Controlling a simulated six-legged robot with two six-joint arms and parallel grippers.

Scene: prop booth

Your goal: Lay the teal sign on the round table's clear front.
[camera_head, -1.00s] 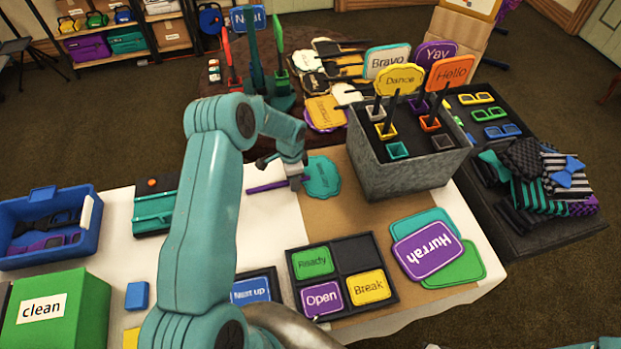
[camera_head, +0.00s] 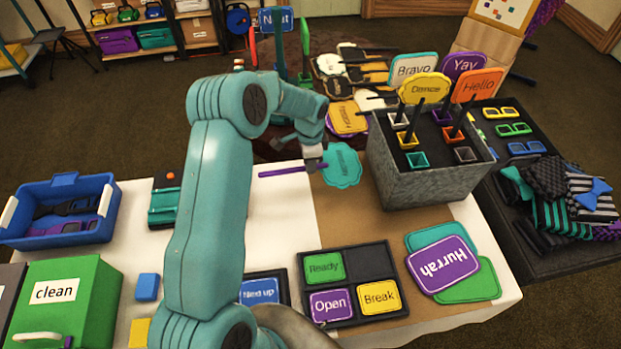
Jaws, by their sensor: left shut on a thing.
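The teal sign (camera_head: 342,165), scalloped with unreadable lettering and a purple stick (camera_head: 285,171), is in my left gripper (camera_head: 314,164). The gripper is shut on the stick close to the sign's plate. The sign is seen above the brown strip of the near table, just left of the grey box; its height is hard to tell. The dark brown round table (camera_head: 270,148) lies beyond, partly hidden by my left arm. Its front edge shows behind the gripper. My right gripper is not in view.
The grey box (camera_head: 436,180) with upright signs stands to the right of the held sign. On the round table are a yellow sign (camera_head: 347,118), several fanned signs and upright signs. A black tray (camera_head: 345,283) and the Hurrah sign (camera_head: 442,264) lie nearer.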

